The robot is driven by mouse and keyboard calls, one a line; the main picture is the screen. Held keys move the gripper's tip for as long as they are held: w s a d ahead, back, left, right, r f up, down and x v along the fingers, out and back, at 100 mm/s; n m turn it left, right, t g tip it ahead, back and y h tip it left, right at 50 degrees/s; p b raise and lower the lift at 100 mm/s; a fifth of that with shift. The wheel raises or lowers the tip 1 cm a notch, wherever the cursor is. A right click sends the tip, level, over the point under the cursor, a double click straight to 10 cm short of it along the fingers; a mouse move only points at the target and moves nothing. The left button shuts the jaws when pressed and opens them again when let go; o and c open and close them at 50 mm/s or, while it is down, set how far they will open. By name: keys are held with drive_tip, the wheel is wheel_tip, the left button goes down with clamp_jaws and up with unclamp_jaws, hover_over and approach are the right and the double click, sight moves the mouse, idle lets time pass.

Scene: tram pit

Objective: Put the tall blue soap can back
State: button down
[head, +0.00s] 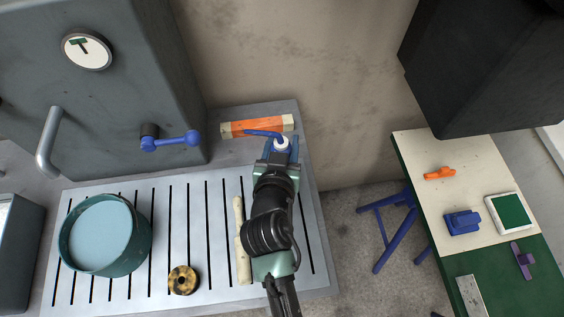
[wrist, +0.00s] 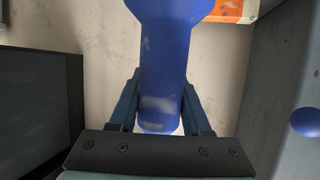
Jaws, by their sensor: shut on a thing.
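My gripper (head: 279,152) is shut on the tall blue soap can (wrist: 168,55). In the wrist view the can's scuffed blue body stands between the two dark fingers (wrist: 162,100), with one finger against each side. In the head view only the can's top shows past my gripper: a whitish cap and a thin blue spout (head: 262,133) pointing left. My arm hides the rest of it. I cannot tell whether the can's base touches anything.
An orange block with cream ends (head: 257,126) lies behind the can. The slatted bench (head: 205,215) carries a teal basin (head: 105,236), a yellow-black ring (head: 183,280) and a cream rod (head: 241,240). A blue-handled crank (head: 172,141) juts from the grey cabinet. A table (head: 445,150) stands right.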

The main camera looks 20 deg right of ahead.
drive_tip(key=shift+w+f, duration=0.1)
drive_tip(key=shift+f, duration=3.1)
drive_tip(key=shift+f+b, duration=0.1)
drive_tip(key=shift+b, duration=0.25)
drive_tip(key=shift+f, duration=0.15)
drive_tip(key=shift+c, duration=1.8)
unclamp_jaws()
drive_tip(key=b+v, duration=0.3)
drive_tip(key=v, duration=1)
drive_tip(key=shift+s+d, duration=0.2)
drive_tip(key=shift+d, duration=0.05)
